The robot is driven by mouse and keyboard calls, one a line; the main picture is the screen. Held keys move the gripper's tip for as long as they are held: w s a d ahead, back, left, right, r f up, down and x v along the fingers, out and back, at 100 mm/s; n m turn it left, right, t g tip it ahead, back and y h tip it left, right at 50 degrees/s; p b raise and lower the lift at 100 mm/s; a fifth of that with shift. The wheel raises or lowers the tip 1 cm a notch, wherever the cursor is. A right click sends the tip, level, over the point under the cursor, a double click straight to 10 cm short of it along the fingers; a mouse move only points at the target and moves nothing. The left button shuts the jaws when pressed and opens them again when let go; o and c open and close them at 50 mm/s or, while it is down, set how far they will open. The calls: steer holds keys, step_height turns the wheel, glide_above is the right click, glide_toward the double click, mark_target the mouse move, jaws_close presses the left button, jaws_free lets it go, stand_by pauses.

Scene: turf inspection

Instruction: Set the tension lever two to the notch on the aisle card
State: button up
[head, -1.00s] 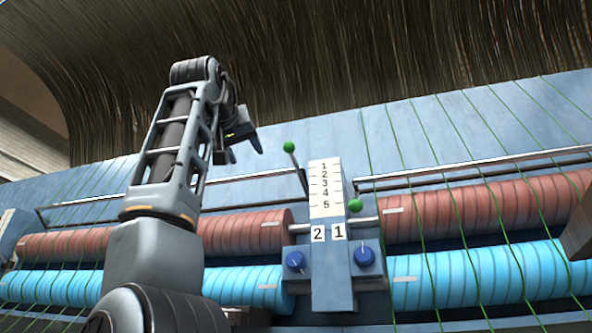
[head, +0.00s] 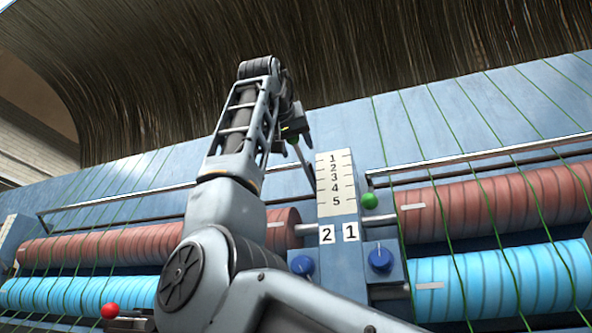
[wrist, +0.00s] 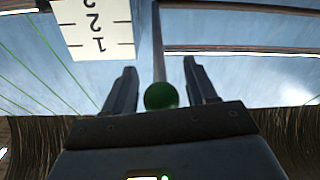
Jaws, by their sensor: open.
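Tension lever two is a metal rod (head: 304,166) on the left side of the white scale plate (head: 336,190), which is numbered 1 to 5. Lever two leans up and back, its upper end near the 1 end. Its green ball (wrist: 161,96) shows between my fingers in the wrist view, with small gaps on both sides. In the head view my gripper (head: 296,133) covers that ball. My gripper (wrist: 160,68) is open around it. Lever one's green ball (head: 369,200) is right of the scale, near 5. Labels 2 (head: 327,235) and 1 (head: 351,232) sit below. I see no aisle card.
Two blue knobs (head: 380,257) sit below the labels. Metal rails (head: 480,158) run on both sides of the scale. Red rollers (head: 500,208) and blue rollers (head: 500,278) lie below, crossed by green strands. A red ball (head: 109,311) is at lower left.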

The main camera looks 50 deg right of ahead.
steer(key=shift+w+d, duration=0.1)
steer(key=shift+d, duration=0.1)
jaws_close()
stand_by(0.5)
